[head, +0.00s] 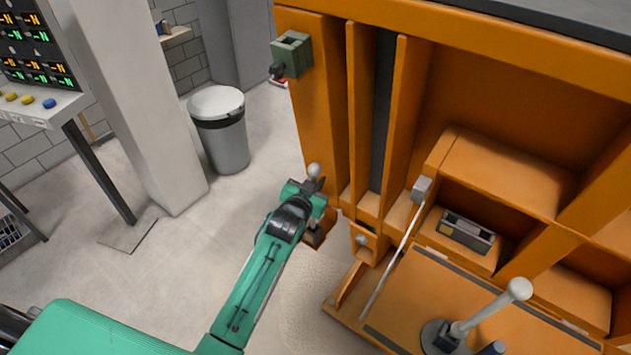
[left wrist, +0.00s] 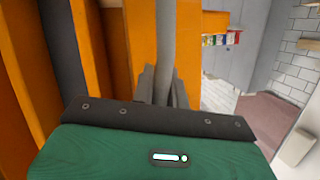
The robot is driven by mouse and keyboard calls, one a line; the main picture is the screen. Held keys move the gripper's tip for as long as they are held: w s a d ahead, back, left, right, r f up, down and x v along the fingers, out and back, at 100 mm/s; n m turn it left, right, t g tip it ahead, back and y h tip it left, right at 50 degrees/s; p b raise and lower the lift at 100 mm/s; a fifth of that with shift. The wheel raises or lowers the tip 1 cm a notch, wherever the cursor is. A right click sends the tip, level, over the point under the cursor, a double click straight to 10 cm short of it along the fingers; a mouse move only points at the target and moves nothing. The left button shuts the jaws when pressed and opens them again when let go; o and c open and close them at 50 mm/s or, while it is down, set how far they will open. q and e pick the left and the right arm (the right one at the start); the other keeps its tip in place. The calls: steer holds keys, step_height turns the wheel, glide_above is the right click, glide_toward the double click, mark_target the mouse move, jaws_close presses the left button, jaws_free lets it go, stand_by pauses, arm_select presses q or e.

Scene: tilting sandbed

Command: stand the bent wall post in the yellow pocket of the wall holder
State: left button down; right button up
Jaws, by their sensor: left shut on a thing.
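My left gripper (head: 318,200) is shut on a grey post, whose round pale top (head: 314,170) stands just above the fingers. In the left wrist view the grey shaft of this post (left wrist: 164,40) rises between the dark fingers (left wrist: 163,88). I cannot see its bend, and its lower part is hidden by the gripper. A small brown block (head: 314,237) shows just below the gripper; I cannot tell whether they touch. No yellow pocket shows clearly, and I cannot tell for certain which thing is the wall holder. My right gripper is not in view.
A large orange cabinet (head: 320,95) stands right of my left gripper, with a green box (head: 291,55) on its upper left edge. A pale rod (head: 392,258) and a ball-topped lever (head: 490,310) stand lower right. A grey bin (head: 222,140) stands on open floor.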

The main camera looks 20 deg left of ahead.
arm_select(q)
steer(key=shift+f+b, duration=0.55)
steer(key=shift+f, duration=1.2)
steer(key=shift+f+b, duration=0.1)
steer(key=shift+b, duration=0.25)
steer(key=shift+f+b, duration=0.65)
steer(key=shift+f, duration=0.85)
steer(key=c, duration=0.8)
jaws_free()
steer(key=shift+c, duration=0.2)
step_height(320, 180, up, 8)
steer(key=p, duration=0.7)
